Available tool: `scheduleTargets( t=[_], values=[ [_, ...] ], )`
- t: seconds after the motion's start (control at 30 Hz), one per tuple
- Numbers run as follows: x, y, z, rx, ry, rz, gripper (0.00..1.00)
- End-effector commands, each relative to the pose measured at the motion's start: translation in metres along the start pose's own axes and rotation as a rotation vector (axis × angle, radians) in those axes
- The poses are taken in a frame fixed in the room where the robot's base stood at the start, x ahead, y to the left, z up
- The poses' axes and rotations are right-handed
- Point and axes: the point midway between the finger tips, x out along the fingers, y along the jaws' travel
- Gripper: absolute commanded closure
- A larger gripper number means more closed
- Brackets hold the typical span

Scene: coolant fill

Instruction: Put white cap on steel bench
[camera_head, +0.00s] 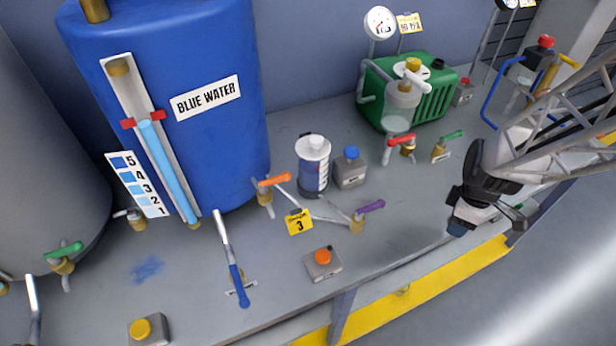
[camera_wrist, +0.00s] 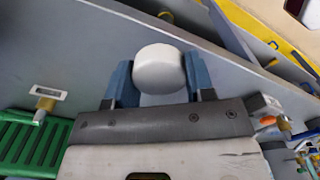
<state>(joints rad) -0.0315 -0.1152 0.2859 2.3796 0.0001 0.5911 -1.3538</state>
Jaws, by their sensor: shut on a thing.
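The white cap (camera_wrist: 158,68) shows in the wrist view between the two blue fingers of my gripper (camera_wrist: 158,84), which is shut on it. In the head view my gripper (camera_head: 458,227) is at the right, pointing down over or near the front edge of the grey steel bench (camera_head: 410,220). I cannot make out the cap there, as the gripper hides it. The bench surface also shows behind the cap in the wrist view (camera_wrist: 75,50); the gap between cap and bench is hard to judge.
Bare bench lies left of my gripper.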

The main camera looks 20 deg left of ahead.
Motion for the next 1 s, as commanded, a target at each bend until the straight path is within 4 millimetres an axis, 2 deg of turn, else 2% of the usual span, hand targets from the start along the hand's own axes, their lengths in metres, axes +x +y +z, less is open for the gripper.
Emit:
scheduleTargets(
  t=[0.1,0.23,1.0],
  values=[
    [0.005,-0.017,0.005,0.007,0.0,-0.001,0.74],
    [0.008,-0.024,0.007,0.011,0.0,0.0,0.74],
    [0.009,-0.024,0.007,0.011,0.0,-0.001,0.74]
  ],
)
